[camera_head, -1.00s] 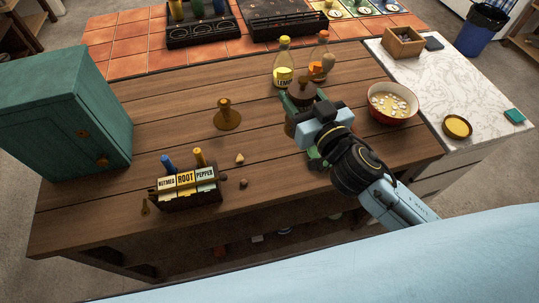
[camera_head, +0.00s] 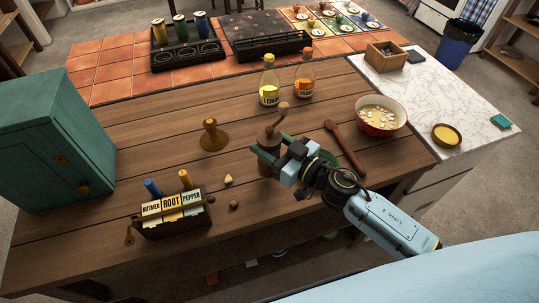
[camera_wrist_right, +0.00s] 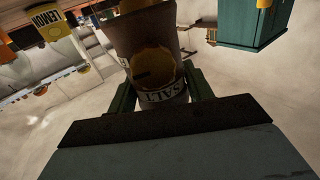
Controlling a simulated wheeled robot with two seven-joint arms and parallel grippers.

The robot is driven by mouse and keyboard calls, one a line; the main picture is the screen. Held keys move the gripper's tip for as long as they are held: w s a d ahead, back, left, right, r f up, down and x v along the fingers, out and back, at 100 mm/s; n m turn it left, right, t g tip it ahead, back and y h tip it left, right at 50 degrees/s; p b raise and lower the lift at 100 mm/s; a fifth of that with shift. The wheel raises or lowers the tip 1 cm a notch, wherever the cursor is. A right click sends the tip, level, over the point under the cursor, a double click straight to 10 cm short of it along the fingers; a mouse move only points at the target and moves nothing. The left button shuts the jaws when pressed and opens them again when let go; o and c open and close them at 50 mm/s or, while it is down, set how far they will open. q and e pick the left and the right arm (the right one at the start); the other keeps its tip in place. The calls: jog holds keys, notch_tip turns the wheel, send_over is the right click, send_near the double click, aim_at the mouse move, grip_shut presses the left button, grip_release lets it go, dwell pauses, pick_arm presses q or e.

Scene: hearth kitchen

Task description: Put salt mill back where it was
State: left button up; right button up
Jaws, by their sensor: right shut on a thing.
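The salt mill (camera_head: 270,138) is brown with a crank and knob on top, standing about upright on or just above the wooden counter; I cannot tell which. In the right wrist view its "SALT" label (camera_wrist_right: 163,94) shows between the fingers. My right gripper (camera_head: 266,157) is shut around the mill's body, reaching in from the right. The mill's base is partly hidden by the gripper. My left gripper is not in view.
A brass bell-shaped thing (camera_head: 212,136) stands left of the mill, and a spice rack (camera_head: 172,214) at the front left. Lemon bottle (camera_head: 269,84), orange-labelled bottle (camera_head: 304,76) and red bowl (camera_head: 380,116) stand behind. A green cabinet (camera_head: 55,140) is far left.

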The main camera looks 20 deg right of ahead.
aim_at(278, 158)
jog(key=shift+f+b, duration=0.8)
jog(key=shift+f, duration=0.65)
jog(key=shift+f, duration=0.15)
jog(key=o, duration=0.9)
jog(key=shift+f, duration=0.2)
jog(key=o, duration=0.5)
jog(key=shift+r, duration=0.1)
jog(key=shift+r, duration=0.15)
jog(key=v, duration=1.2)
jog(key=shift+b, duration=0.3)
